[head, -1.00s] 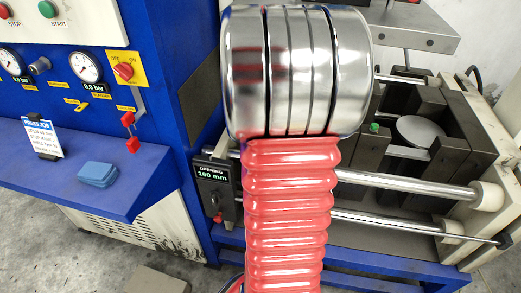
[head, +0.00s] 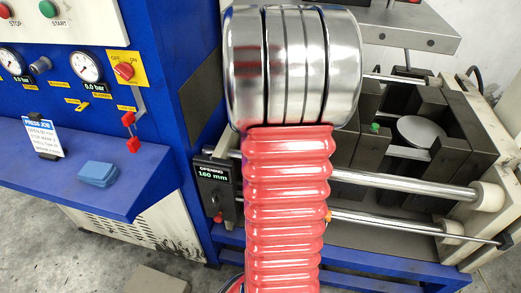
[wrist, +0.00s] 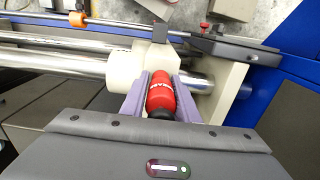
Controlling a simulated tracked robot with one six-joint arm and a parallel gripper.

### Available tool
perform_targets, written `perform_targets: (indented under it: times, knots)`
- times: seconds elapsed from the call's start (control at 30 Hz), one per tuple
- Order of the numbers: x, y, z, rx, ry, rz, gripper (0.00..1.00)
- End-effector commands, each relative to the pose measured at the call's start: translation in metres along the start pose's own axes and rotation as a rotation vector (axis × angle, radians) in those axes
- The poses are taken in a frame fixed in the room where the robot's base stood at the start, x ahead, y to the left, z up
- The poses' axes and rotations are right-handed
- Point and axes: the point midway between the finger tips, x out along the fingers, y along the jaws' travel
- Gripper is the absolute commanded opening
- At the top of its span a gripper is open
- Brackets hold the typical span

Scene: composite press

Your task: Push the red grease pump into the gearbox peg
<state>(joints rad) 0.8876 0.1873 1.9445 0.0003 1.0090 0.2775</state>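The red grease pump (wrist: 160,94), a small red bottle with pale lettering and a black end, shows in the wrist view. It lies between the two lavender fingers of my gripper (wrist: 160,88), which close in on both its sides. Its black end points toward my gripper's body. Beyond it is a cream block (wrist: 146,64) on the steel rods. I cannot make out a gearbox peg in either view. In the head view my red ribbed arm hides my gripper and the pump.
The press has polished rods (head: 400,182) with cream end collars (head: 487,196) and dark blocks around a grey disc (head: 421,131). An orange collar (wrist: 77,18) sits on a thin rod. A blue control cabinet (head: 150,60) with a shelf stands at left, holding light-blue pads (head: 98,173).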

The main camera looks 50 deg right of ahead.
Motion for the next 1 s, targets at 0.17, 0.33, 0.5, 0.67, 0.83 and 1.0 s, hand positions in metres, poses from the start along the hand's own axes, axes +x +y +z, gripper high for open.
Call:
perform_targets:
  times: [0.17,0.33,0.5,0.67,0.83,1.0]
  knots:
    - [0.0,0.001,0.0,0.0,0.0,0.001,0.14]
    - [0.0,0.001,0.0,0.001,0.001,0.001,0.03]
    - [-0.002,0.001,0.0,0.001,0.001,0.002,0.0]
    - [-0.008,0.001,-0.001,0.0,0.002,0.001,0.0]
    - [-0.014,0.0,-0.001,0.0,0.002,0.0,0.0]
    - [-0.02,0.0,-0.001,0.0,0.002,0.0,0.0]
